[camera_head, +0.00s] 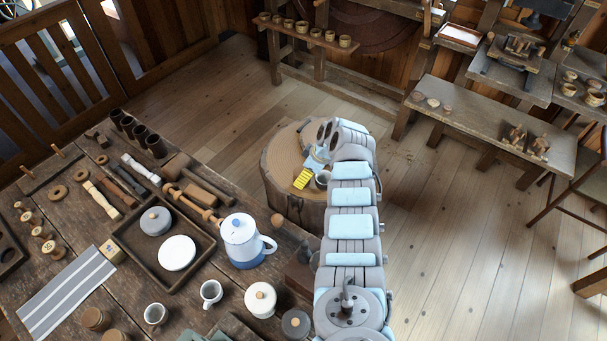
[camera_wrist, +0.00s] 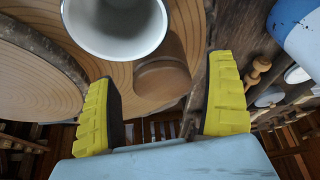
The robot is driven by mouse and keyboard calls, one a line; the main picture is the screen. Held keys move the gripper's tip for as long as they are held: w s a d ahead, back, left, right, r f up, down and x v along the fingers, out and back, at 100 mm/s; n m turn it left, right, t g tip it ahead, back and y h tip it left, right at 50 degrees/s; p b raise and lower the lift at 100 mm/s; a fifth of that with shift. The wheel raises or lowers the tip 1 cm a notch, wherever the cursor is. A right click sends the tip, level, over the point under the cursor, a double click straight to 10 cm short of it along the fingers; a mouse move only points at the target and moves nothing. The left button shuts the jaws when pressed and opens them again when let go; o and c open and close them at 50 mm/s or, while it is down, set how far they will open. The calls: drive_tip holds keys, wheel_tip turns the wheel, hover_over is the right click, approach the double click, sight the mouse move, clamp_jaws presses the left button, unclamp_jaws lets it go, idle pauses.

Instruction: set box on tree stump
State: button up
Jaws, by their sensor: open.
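The tree stump (camera_head: 283,160) stands on the floor beyond the workbench, its pale ringed top partly hidden by my arm. My gripper (camera_head: 306,179) is low over the stump. In the wrist view my gripper (camera_wrist: 165,78) has its yellow fingers apart with nothing gripped between them. A round, white-lined open vessel (camera_head: 322,180) is on the stump beside my gripper; in the wrist view the vessel (camera_wrist: 115,25) lies beyond the fingertips. I cannot tell which item the task calls the box.
The workbench (camera_head: 85,290) is crowded: a dark tray (camera_head: 150,277), a white-and-blue pot (camera_head: 243,240), a white mug (camera_head: 211,293), a knobbed white lidded jar (camera_head: 260,300) and turned wooden pieces. A low bench (camera_head: 470,115) stands at the right. The floor (camera_head: 450,230) there is clear.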

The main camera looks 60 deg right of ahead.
drive_tip(key=shift+v, duration=4.55)
